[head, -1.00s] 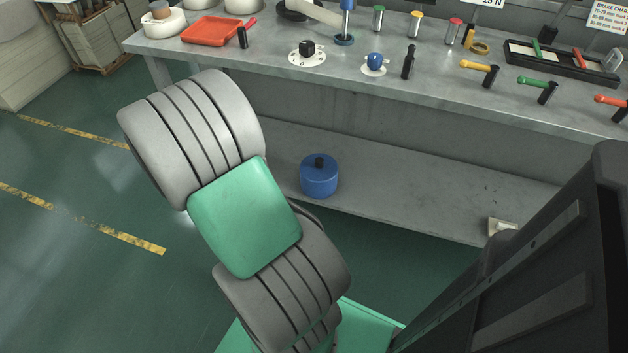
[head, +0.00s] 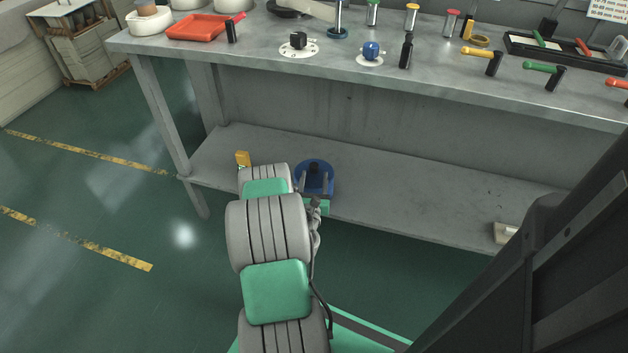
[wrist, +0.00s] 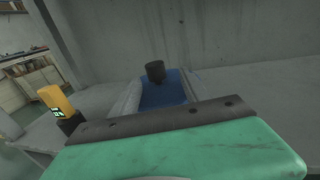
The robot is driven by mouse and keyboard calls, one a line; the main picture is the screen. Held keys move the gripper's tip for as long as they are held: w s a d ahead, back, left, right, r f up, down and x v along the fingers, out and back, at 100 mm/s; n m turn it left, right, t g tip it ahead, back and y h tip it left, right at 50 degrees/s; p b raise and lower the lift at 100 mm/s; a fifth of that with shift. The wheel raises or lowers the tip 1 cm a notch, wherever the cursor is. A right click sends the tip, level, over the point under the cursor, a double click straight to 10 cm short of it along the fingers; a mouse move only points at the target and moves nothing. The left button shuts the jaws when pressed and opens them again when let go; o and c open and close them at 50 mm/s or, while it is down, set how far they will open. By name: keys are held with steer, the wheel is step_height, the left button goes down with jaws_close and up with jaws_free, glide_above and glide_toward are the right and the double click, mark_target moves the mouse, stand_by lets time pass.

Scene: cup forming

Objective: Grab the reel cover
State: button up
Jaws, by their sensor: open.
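The blue round reel cover (head: 314,165) with a black knob on top sits on the lower shelf under the bench. My gripper (head: 316,182) is open just in front of it, and its fingers reach over the near part of the blue top. In the wrist view the blue cover (wrist: 163,92) and its black knob (wrist: 155,71) show between the two grey fingers, with the knob beyond them. The green gripper body hides the cover's near side. I cannot tell whether the fingers touch it.
A yellow-and-black object (head: 243,159) stands on the lower shelf (head: 400,195) left of the cover, close to my arm. The bench top (head: 270,55) overhangs the shelf and carries knobs, handles and a red tray (head: 197,27). The shelf right of the cover is mostly free.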

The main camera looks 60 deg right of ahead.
mark_target(314, 172)
steer(key=x, duration=0.4)
steer(key=shift+w+r, duration=0.2)
steer(key=shift+w, duration=0.05)
jaws_close()
stand_by(0.4)
stand_by(0.8)
